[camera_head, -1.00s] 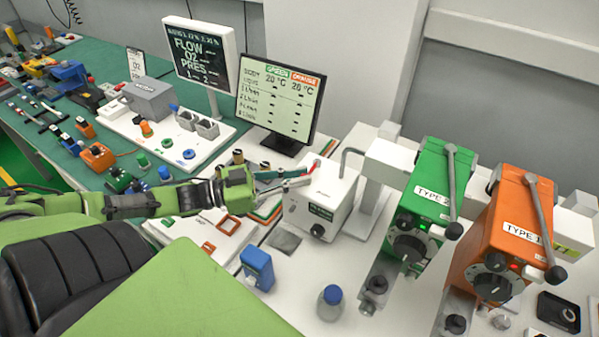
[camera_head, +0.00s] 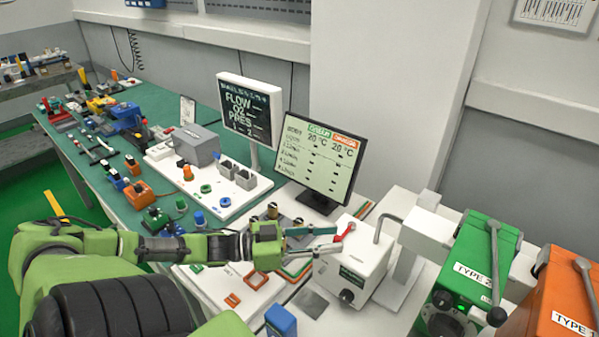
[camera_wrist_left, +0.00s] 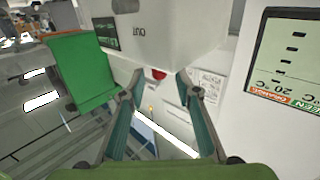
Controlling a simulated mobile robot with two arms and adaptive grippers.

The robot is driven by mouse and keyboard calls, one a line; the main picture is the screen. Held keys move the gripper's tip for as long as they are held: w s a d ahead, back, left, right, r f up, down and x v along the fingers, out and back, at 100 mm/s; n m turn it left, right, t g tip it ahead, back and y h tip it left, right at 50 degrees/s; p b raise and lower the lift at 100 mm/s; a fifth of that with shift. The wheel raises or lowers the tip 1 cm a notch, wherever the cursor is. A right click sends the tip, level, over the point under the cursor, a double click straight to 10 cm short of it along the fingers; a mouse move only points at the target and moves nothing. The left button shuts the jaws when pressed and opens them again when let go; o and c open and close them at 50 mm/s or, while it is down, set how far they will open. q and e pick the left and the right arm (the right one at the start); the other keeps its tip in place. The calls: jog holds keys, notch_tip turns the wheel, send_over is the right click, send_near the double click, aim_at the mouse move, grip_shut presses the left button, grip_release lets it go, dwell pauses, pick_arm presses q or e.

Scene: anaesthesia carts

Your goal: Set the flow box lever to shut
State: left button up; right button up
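The flow box (camera_head: 352,267) is a white box with a dark label and a black knob on its front. Its red lever (camera_head: 345,233) stands on the top left edge, tilted up to the right. My left gripper (camera_head: 335,239) reaches in from the left with its fingertips beside the lever. In the left wrist view the fingers (camera_wrist_left: 160,86) are spread, with the lever's red end (camera_wrist_left: 158,74) in the gap between the tips, under the white box (camera_wrist_left: 160,35). I cannot tell whether a finger touches it. My right gripper is not in view.
A monitor (camera_head: 320,160) and a flow screen (camera_head: 248,113) stand behind. A grey bent pipe (camera_head: 388,224) rises by the box. Green (camera_head: 475,270) and orange (camera_head: 555,300) vaporizers stand to the right. A blue block (camera_head: 281,321) is in front.

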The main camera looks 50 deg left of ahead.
pick_arm(q)
jog(key=v, duration=1.1)
jog(key=shift+a, duration=0.1)
dwell(0.5)
